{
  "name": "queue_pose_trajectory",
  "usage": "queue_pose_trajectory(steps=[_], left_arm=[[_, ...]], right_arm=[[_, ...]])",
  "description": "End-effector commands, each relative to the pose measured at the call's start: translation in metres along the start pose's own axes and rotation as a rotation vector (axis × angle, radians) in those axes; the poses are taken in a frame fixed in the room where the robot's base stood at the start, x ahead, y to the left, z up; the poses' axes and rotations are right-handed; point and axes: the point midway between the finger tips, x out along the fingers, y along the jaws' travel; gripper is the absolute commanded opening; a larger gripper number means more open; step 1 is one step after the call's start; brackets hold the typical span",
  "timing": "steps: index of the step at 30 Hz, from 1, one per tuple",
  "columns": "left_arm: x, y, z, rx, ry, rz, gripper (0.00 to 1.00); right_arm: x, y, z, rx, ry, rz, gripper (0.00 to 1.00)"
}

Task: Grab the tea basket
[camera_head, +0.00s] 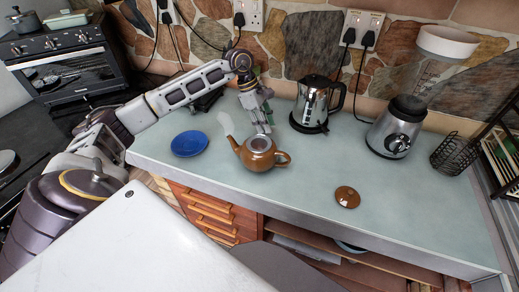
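A brown teapot (257,157) stands on the pale green counter, its spout to the left and handle to the right. Its top is uncovered, and a pale round rim, apparently the tea basket (261,144), shows in the opening. The brown lid (347,197) lies apart on the counter to the right. My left gripper (264,128) points down just above and behind the teapot's opening. Its fingers are small here, and I cannot tell whether they are open or touch the basket rim. My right gripper is not in view.
A blue plate (189,144) lies left of the teapot. A steel kettle (316,104), a blender base (396,128) and a black wire basket (455,153) stand to the right. A stone wall with sockets closes the back. The counter (420,210) is clear at front right.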

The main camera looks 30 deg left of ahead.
Motion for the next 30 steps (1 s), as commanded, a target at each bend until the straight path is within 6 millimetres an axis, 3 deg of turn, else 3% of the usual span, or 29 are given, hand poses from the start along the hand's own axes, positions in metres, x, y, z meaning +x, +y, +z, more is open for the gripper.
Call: queue_pose_trajectory(steps=[2,9,17,30], left_arm=[[0.000,0.000,0.000,0.000,0.000,0.000,0.29],[0.000,0.000,0.000,0.000,0.000,0.000,0.00],[-0.001,0.000,0.000,0.000,0.000,0.000,0.00],[-0.013,0.001,0.005,0.001,-0.001,0.002,0.00]], right_arm=[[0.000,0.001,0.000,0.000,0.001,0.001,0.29],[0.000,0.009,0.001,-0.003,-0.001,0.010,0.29],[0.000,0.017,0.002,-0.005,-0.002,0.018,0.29],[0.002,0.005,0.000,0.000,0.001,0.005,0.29]])
